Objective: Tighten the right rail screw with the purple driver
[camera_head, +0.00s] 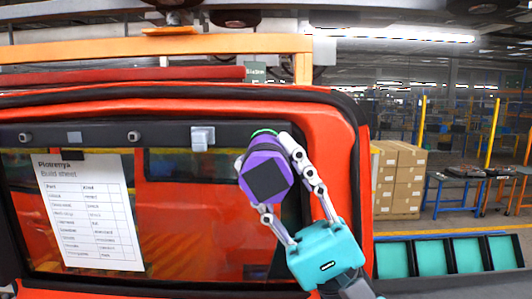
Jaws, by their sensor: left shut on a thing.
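My left gripper (272,177), with a teal body, is shut on the purple driver (257,160). The driver points toward the door, its dark square end facing me and a green edge showing above it. It overlaps the right end of the dark rail (170,135). The right rail screw is not visible; the driver and fingers cover that end. I cannot tell whether the driver tip touches a screw. Two round screw heads show further left on the rail, one in the middle (134,136) and one at the left (25,138). My right gripper is not in view.
The rail runs across an orange door (345,170) with black trim. A grey block (202,138) sits on the rail just left of the driver. A white build sheet (92,212) hangs below the rail. Teal bins (467,255) stand at the lower right, with cardboard boxes (402,180) behind.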

